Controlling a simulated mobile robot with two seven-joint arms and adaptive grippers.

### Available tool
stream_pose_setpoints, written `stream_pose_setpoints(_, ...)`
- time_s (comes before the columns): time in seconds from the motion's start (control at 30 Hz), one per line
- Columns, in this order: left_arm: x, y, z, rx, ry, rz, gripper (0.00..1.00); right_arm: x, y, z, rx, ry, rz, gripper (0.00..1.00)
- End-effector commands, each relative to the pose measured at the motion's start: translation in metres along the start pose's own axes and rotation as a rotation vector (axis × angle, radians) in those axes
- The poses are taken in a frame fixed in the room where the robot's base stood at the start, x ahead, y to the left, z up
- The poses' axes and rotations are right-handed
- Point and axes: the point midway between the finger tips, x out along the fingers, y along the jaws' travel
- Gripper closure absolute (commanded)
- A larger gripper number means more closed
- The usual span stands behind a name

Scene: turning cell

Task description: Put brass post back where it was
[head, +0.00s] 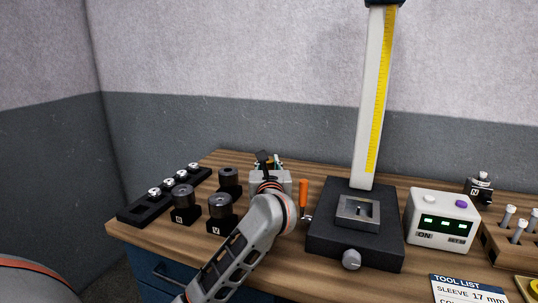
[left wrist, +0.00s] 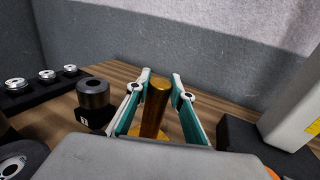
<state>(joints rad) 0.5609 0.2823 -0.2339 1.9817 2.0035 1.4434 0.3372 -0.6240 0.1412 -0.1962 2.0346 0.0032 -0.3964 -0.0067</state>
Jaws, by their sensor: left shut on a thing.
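The brass post (left wrist: 156,104) stands between the two fingers of my left gripper (left wrist: 162,88) in the left wrist view. The fingers are shut on it, one on each side. A wider brass part shows at its lower end, partly hidden by the gripper body; I cannot tell whether it touches the table. In the head view my left gripper (head: 267,163) is over the back of the wooden table, and its own body hides the post. My right gripper is not in view.
Several dark cylinders in black holders (head: 220,213) and a black rack with silver pieces (head: 140,207) stand to the left. An orange-handled tool (head: 303,190) and a black-based height gauge (head: 330,232) are close on the right. A white box (head: 441,217) stands farther right.

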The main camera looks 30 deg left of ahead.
Motion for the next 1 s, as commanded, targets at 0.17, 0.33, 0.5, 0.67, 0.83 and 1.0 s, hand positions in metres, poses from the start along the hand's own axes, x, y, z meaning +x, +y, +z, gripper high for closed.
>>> stream_pose_setpoints(0.17, 0.000, 0.001, -0.002, -0.003, -0.015, 0.001, 1.00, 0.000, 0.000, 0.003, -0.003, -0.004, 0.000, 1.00)
stream_pose_setpoints(0.33, -0.001, 0.001, -0.001, -0.003, -0.016, 0.001, 1.00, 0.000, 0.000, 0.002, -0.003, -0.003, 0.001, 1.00)
stream_pose_setpoints(0.5, 0.000, 0.001, -0.003, -0.003, -0.015, 0.001, 1.00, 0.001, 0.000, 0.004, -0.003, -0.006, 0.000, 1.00)
stream_pose_setpoints(0.67, 0.000, 0.000, -0.010, -0.002, -0.002, 0.000, 0.61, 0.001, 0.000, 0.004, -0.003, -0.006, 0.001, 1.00)
stream_pose_setpoints(0.83, 0.000, 0.000, -0.010, -0.002, -0.002, 0.000, 0.61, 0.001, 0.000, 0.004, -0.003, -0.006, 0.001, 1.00)
stream_pose_setpoints(1.0, 0.000, 0.000, -0.007, -0.002, -0.003, 0.000, 0.61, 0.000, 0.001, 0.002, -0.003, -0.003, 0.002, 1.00)
